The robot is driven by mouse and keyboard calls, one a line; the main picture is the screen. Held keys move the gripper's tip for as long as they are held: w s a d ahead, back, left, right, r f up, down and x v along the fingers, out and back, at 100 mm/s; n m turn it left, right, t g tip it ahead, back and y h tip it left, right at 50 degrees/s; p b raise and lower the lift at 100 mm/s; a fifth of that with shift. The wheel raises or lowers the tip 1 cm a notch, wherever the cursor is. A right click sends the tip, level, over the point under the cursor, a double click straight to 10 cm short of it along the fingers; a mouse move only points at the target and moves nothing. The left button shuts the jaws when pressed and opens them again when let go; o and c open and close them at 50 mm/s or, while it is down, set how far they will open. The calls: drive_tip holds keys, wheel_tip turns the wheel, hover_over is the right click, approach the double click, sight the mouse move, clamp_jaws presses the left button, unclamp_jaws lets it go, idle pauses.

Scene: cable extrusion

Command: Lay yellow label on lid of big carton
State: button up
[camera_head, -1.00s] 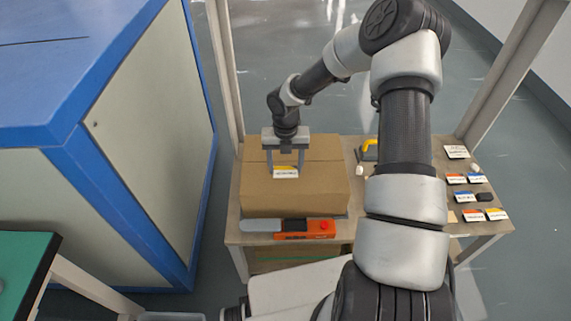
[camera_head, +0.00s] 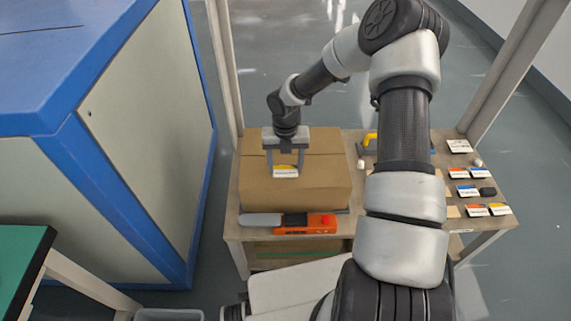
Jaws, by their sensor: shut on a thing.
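The big carton (camera_head: 310,186) is a closed brown box on the wooden table, with a seam across its lid. My gripper (camera_head: 286,172) is over the front part of the lid, pointing down. It is shut on the yellow label (camera_head: 286,171), a small white card with a yellow band. The label is at or very near the lid surface; I cannot tell whether it touches. The label's lower edge faces the front of the carton.
An orange and grey tool (camera_head: 304,223) lies in front of the carton. Several other labels, such as a blue one (camera_head: 468,191), lie on the right of the table (camera_head: 340,232). A yellow-handled tool (camera_head: 371,140) is behind my arm. A blue-edged cabinet (camera_head: 160,180) stands left.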

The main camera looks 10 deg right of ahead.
sight(285, 170)
drive_tip(key=shift+f, duration=0.4)
drive_tip(key=o, duration=0.9)
wheel_tip(285, 170, up, 18)
drive_tip(key=p, duration=0.4)
drive_tip(key=shift+f, duration=0.25)
